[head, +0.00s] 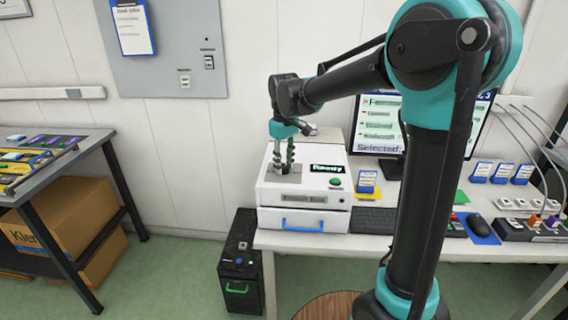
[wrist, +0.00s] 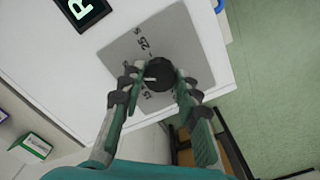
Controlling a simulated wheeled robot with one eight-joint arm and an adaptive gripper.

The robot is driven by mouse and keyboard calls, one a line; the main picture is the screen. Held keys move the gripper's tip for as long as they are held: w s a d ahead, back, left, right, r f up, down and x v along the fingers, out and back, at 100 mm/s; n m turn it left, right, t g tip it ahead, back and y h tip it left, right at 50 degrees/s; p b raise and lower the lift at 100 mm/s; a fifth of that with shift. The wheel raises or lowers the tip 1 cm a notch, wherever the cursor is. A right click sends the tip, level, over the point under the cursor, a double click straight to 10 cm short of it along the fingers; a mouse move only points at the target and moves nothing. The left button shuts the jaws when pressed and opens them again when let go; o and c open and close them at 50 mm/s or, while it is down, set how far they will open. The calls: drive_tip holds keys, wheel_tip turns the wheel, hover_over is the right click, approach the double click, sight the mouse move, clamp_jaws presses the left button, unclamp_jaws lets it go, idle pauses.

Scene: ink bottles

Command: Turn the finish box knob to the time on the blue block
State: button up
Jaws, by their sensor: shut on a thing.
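The white finish box (head: 305,200) stands at the left end of the white table, with a "Ready" display, a green button and a blue-handled drawer. Its black knob (wrist: 160,74) sits on a grey dial plate (wrist: 190,35) printed with numbers; "25" is readable. The knob's white pointer faces left in the wrist view. My gripper (head: 283,168) points down over the plate; its fingers (wrist: 155,85) are shut on the knob from both sides. A blue block (head: 366,182) with a white label stands on a yellow mat right of the box; its text is too small to read.
Several similar blue-and-white blocks (head: 501,172) stand at the table's right. A keyboard (head: 374,220), a mouse (head: 477,225) and a monitor (head: 380,125) are also there. A black case (head: 240,262) stands on the floor beside the table. A second workbench (head: 70,150) is at the left.

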sight(284, 166)
idle(0.3)
drive_tip(key=o, duration=1.2)
drive_tip(key=shift+c, duration=0.2)
drive_tip(key=shift+r, duration=0.1)
wheel_tip(284, 166, up, 12)
drive_tip(key=shift+s, duration=0.1)
